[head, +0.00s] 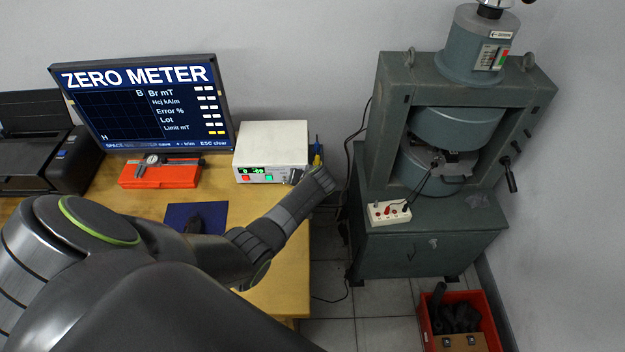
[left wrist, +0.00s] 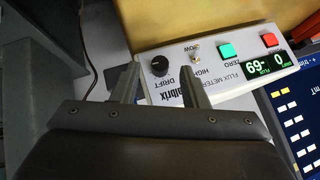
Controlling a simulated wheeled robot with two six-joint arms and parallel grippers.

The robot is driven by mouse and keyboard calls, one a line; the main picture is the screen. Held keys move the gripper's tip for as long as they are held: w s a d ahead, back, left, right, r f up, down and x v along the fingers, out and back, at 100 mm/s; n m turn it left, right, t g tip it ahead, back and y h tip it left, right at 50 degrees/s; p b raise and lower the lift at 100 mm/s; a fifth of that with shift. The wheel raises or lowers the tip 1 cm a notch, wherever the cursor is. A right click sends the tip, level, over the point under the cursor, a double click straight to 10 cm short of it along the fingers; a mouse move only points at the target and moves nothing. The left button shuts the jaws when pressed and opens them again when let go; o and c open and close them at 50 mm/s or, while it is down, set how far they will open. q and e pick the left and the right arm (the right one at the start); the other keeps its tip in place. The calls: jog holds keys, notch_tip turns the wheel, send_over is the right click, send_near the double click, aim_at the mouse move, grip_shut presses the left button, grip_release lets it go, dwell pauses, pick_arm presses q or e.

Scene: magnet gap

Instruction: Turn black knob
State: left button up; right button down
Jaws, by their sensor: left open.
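The black knob (left wrist: 160,66) is a small round dial with a white pointer mark, above the word DRIFT on the front of the white flux meter (left wrist: 222,66). In the head view the flux meter (head: 271,143) stands at the back right of the wooden desk, and my arm hides the knob. My left gripper (left wrist: 160,67) is open. In the left wrist view its two fingers show on either side of the knob, with gaps between. I cannot tell whether the fingertips reach the panel. My right gripper is in neither view.
A green button (left wrist: 227,50), a red button (left wrist: 269,40) and a small toggle switch (left wrist: 194,52) sit beside the knob. A monitor (head: 145,105) and an orange case (head: 160,175) are to the left. A green press (head: 440,220) stands right of the desk.

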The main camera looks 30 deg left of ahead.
pick_arm(q)
jog(key=v, duration=1.6)
jog(key=shift+a+f, duration=0.1)
